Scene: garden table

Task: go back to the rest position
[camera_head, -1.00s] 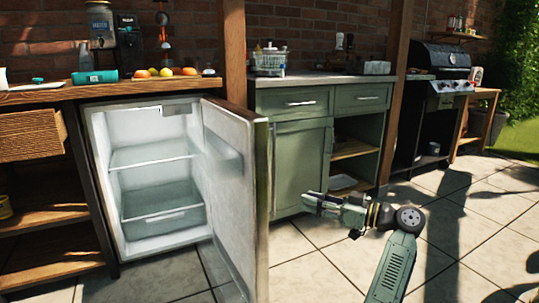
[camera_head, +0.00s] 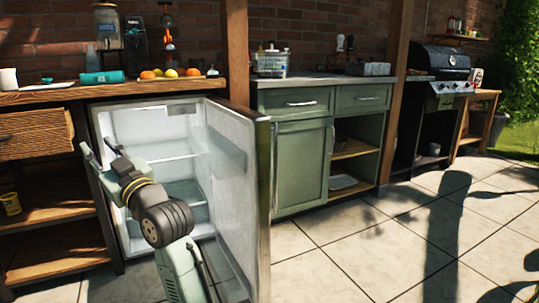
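My gripper (camera_head: 98,148) is at the left, in front of the open fridge (camera_head: 160,112), near its left edge. Its two fingers point up and to the left and stand apart, with nothing visible between them. My arm hides part of the fridge's shelves and drawer. The visible part of the fridge inside looks empty. Its door (camera_head: 236,200) stands wide open to the right of my arm.
A wooden counter (camera_head: 60,95) above the fridge bears fruit (camera_head: 170,73), a teal cylinder (camera_head: 103,77) and a white mug (camera_head: 8,79). Green cabinets (camera_head: 300,165) and a grill (camera_head: 440,68) stand to the right. The tiled floor (camera_head: 400,245) at right is clear.

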